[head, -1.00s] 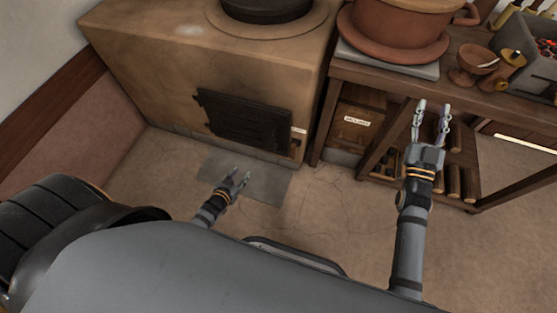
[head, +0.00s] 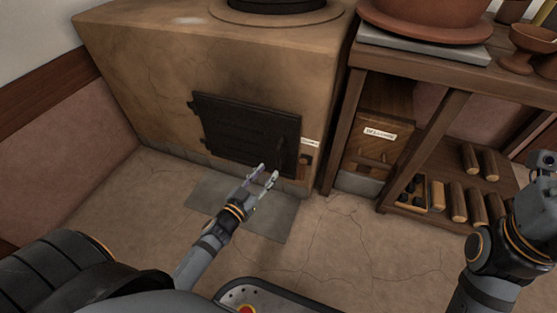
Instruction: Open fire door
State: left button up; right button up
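The fire door (head: 243,132) is a dark metal panel on the front of the clay stove (head: 290,90). My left gripper (head: 268,175) is open and empty, just below and in front of the door's lower right part, close under the handle. I cannot tell whether a fingertip touches the door. My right gripper (head: 543,165) is at the right edge of the view, partly cut off, and its fingers do not show clearly.
A grey plate (head: 270,218) lies on the floor before the stove. To the right stands a wooden bench (head: 440,62) with a labelled wooden box (head: 377,135) and several logs (head: 458,202) beneath. A large clay pot (head: 430,20) sits on top. The cracked floor between is clear.

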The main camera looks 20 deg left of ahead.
aim_at(279, 167)
pick_arm(q)
jog(key=w, duration=0.2)
jog(key=w+d, duration=0.1)
jog(key=w, duration=0.4)
jog(key=shift+w+d, duration=0.3)
jog(key=shift+w, duration=0.05)
grip_shut()
